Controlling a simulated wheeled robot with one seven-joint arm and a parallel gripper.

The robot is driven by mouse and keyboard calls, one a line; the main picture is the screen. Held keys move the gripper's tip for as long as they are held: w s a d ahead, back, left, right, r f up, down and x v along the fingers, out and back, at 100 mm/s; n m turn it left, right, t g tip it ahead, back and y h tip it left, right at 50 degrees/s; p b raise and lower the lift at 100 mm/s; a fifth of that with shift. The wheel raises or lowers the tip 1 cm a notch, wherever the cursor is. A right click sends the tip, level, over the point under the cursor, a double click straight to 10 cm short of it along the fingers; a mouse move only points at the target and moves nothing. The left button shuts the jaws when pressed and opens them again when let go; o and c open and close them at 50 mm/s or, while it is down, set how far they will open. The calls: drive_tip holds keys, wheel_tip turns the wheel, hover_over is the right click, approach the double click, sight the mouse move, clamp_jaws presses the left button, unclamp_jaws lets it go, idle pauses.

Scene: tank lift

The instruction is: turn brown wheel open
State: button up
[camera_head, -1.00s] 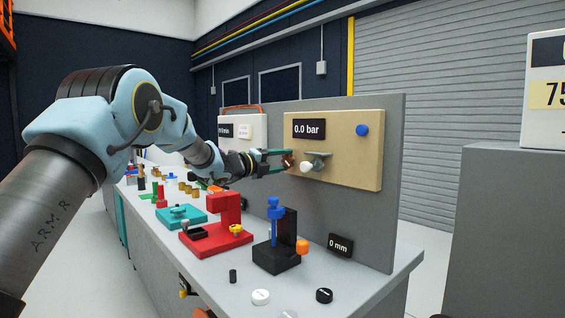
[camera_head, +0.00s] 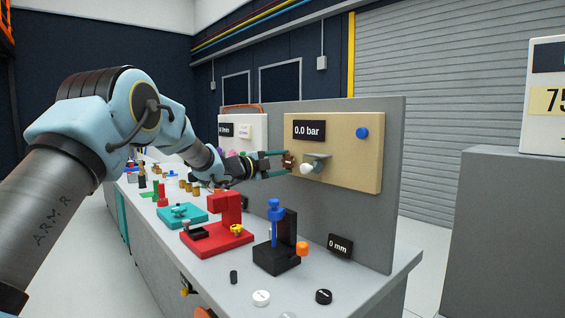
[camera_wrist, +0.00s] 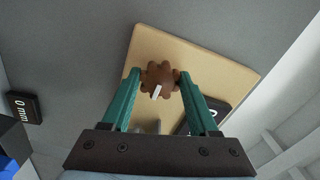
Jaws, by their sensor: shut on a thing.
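The brown wheel (camera_head: 288,161) is on the left part of a tan panel (camera_head: 352,150). In the wrist view the brown wheel (camera_wrist: 159,79) has a lobed rim and a white pointer mark, tilted from vertical. My gripper (camera_head: 286,162) reaches the panel from the left. In the wrist view my gripper (camera_wrist: 159,80) has its green fingers closed on opposite sides of the wheel's rim. A display on the panel (camera_head: 309,130) reads 0.0 bar.
A white-tipped grey fitting (camera_head: 318,161) sticks out just right of the wheel. A blue knob (camera_head: 362,133) is at the panel's upper right. Below stand a red stand (camera_head: 228,212) and a black stand with a blue screw (camera_head: 276,232) on the bench.

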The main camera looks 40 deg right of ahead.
idle(0.4)
drive_tip(key=o, duration=1.4)
drive_tip(key=shift+c, duration=0.2)
drive_tip(key=shift+a, duration=0.1)
drive_tip(key=a+b, duration=0.3)
drive_tip(key=a, duration=0.7)
drive_tip(key=shift+w+a+b, duration=0.3)
drive_tip(key=shift+w+a, duration=0.05)
